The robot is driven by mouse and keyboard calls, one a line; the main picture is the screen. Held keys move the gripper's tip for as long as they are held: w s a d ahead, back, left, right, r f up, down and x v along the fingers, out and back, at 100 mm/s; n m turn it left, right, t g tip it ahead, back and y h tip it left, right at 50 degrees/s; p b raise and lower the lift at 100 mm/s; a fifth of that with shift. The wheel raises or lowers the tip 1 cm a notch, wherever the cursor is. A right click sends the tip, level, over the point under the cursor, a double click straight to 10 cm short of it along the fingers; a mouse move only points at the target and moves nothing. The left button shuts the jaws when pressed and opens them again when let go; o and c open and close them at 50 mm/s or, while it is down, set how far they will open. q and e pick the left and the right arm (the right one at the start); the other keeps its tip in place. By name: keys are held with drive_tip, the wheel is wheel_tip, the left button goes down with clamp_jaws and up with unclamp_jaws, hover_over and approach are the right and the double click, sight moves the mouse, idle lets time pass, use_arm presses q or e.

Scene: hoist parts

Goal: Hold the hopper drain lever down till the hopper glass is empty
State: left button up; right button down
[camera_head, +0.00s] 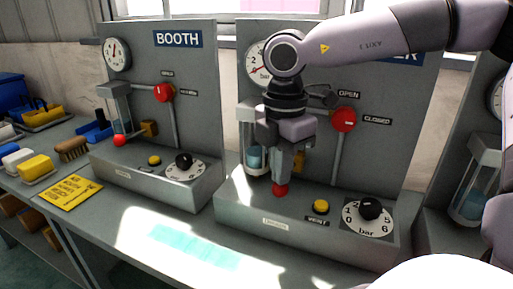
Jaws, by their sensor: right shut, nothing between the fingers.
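My right gripper (281,181) is shut and points down at the middle panel (385,165), with its fingertips at the red knob (280,190) of a lever. I cannot tell whether they touch it. The glass (255,158) on this panel is partly hidden behind the gripper and shows blue contents in its lower part. The panel's blue sign is mostly hidden by my arm; only its last letters, "ER", show. My left gripper is not in view.
The booth panel (200,75) at left has its own glass (118,108) and red lever knob (120,141). Another glass (474,190) stands at right. A yellow button (320,207) and black dial knob (371,208) sit near my gripper. Brushes and a yellow sign (68,192) lie at left.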

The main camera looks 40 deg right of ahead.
drive_tip(key=shift+f+b, duration=0.3)
drive_tip(key=shift+f, duration=0.05)
drive_tip(key=shift+f+b, duration=1.05)
drive_tip(key=shift+r, duration=0.1)
drive_tip(key=shift+r+p, duration=0.35)
drive_tip(key=shift+r, duration=0.05)
drive_tip(key=shift+r+p, duration=1.7)
drive_tip(key=shift+r, duration=1.45)
drive_tip(key=s+a+r+b, duration=0.1)
drive_tip(key=s+a+r, duration=0.2)
drive_tip(key=a, duration=0.6)
drive_tip(key=shift+s, duration=0.8)
